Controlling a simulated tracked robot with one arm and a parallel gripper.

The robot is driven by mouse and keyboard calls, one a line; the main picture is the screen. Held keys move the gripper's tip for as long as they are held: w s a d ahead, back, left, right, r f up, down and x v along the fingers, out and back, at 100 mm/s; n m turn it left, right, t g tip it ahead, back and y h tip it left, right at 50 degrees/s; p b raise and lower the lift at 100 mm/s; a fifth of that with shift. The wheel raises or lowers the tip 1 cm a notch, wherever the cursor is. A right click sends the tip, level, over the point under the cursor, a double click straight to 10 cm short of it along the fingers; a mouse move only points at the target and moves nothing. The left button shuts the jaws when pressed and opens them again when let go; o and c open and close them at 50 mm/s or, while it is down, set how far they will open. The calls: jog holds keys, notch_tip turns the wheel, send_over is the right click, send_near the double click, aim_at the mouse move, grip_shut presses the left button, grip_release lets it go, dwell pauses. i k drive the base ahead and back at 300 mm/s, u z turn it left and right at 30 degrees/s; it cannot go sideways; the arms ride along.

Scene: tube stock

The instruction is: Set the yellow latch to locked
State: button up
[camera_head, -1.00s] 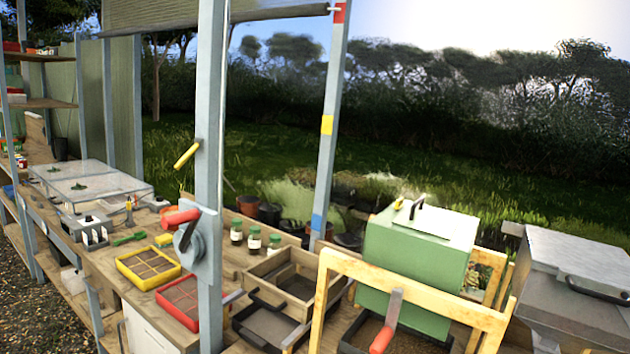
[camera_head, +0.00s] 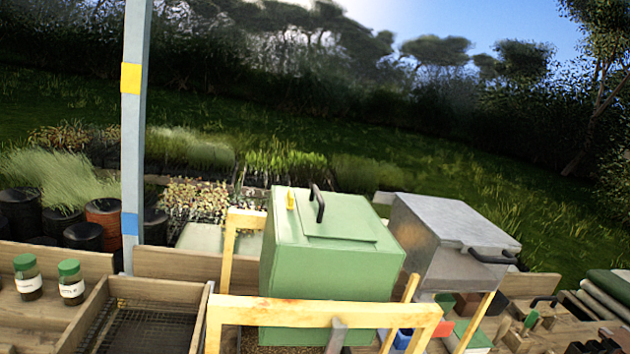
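A small yellow latch-like piece (camera_head: 290,199) stands on top of the green box (camera_head: 325,245), near its left edge and beside a black handle. It looks upright, but it is too small to tell whether it is locked. My gripper is not in view.
A yellowish wooden frame (camera_head: 300,311) crosses in front of the green box, with a grey bar (camera_head: 337,336) on it. A metal box (camera_head: 450,240) stands to the right. A post (camera_head: 134,150) rises at the left, near jars (camera_head: 70,282) and a mesh-bottomed wooden tray (camera_head: 95,309).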

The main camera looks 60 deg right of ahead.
aim_at(289, 198)
jog(key=z, duration=0.35)
jog(key=i, duration=0.7)
jog(key=z, duration=0.65)
jog(key=i, duration=0.5)
jog(key=u, duration=0.15)
